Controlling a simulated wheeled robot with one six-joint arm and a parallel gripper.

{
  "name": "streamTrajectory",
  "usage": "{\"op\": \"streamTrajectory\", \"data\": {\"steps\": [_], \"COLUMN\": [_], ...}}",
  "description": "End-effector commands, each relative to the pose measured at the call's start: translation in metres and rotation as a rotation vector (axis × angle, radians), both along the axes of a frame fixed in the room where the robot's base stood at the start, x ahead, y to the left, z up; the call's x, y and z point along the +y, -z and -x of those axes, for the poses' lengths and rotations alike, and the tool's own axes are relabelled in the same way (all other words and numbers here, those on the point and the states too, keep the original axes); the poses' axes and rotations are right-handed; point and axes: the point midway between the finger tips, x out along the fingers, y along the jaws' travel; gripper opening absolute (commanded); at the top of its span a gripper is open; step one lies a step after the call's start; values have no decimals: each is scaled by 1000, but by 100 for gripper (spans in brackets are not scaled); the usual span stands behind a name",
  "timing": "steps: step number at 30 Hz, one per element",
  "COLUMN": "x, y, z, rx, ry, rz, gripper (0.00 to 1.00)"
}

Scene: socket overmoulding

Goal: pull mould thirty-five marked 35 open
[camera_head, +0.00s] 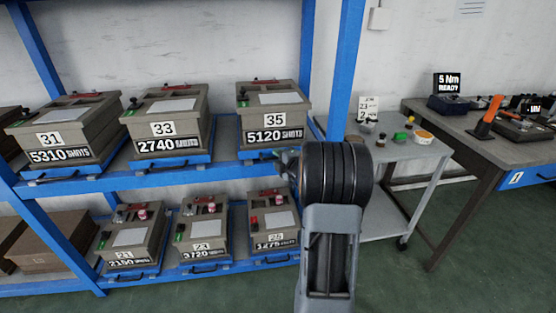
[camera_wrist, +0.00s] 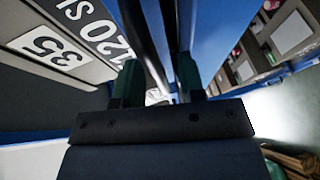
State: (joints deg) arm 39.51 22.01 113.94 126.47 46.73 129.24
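Mould 35 (camera_head: 272,102) is a grey-brown box with a white 35 label and "5120 SHOTS" on its front. It sits on a blue drawer tray (camera_head: 247,154) on the upper shelf, at the right end. My gripper (camera_head: 283,156) is at the front of this tray, partly hidden behind my wrist. In the wrist view the fingers of my gripper (camera_wrist: 158,66) stand apart beside the tray's blue front, with the mould's 35 label (camera_wrist: 48,46) at upper left. A dark bar runs near the fingers; I cannot tell if they touch it.
Mould 33 (camera_head: 168,122) and mould 31 (camera_head: 62,128) stand to the left on the same shelf. Moulds 21, 23 and 25 (camera_head: 273,220) are below. A blue rack post (camera_head: 346,70) and a grey trolley (camera_head: 400,150) are to the right. Green floor in front is clear.

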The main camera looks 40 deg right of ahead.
Motion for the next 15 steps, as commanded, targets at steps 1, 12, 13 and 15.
{"op": "streamTrajectory", "data": {"steps": [1, 12, 13, 15], "x": [0, 0, 0, 0], "y": [0, 1, 1, 1], "z": [-2, -4, -4, -4], "rx": [-1, -1, 0, -1], "ry": [-1, 0, 0, 0], "rz": [0, 0, 0, 0], "gripper": [36, 34, 32, 25]}}
